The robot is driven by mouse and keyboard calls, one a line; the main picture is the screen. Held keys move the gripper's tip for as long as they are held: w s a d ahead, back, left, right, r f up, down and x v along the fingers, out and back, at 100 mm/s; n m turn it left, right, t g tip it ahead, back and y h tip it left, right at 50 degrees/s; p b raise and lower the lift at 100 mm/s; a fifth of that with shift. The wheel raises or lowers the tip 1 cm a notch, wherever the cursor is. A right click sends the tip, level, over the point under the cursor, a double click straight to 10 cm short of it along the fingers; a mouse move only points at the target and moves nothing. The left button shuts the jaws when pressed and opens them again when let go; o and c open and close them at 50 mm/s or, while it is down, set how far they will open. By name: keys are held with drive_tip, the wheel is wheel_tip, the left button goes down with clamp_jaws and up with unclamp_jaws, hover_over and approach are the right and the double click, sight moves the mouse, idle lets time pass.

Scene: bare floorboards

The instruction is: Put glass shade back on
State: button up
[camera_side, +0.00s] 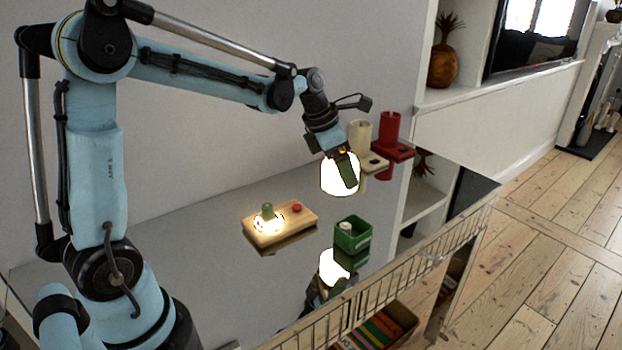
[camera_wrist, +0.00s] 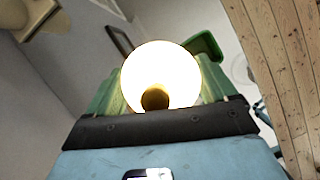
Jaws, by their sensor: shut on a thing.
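My gripper (camera_side: 345,168) is shut on a round, brightly glowing white glass shade (camera_side: 329,181) and holds it up above the tabletop. In the wrist view the shade (camera_wrist: 160,70) sits between the two green fingers, with a dark round opening toward the wrist. The wooden lamp base (camera_side: 284,226) lies on the table, left of and below the shade. It carries a green upright piece (camera_side: 267,210) with a bright glow around its foot, and a red button (camera_side: 297,208). The shade is apart from the base.
A green open box (camera_side: 352,239) with a small pale item inside stands right of the base. A cream cylinder on a base (camera_side: 360,134) and a red one (camera_side: 389,128) stand at the back right. The glossy tabletop (camera_side: 200,240) mirrors things; a wire rail (camera_side: 400,277) edges its front.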

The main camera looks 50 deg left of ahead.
drive_tip(key=s+a, duration=0.5)
drive_tip(key=s, duration=0.1)
hover_over(268, 205)
drive_tip(key=shift+a+f, duration=0.1)
drive_tip(key=shift+f, duration=0.25)
drive_tip(key=shift+f, duration=2.5)
drive_tip(key=shift+f, duration=1.55)
drive_tip(key=o, duration=0.9)
drive_tip(key=shift+o, duration=0.2)
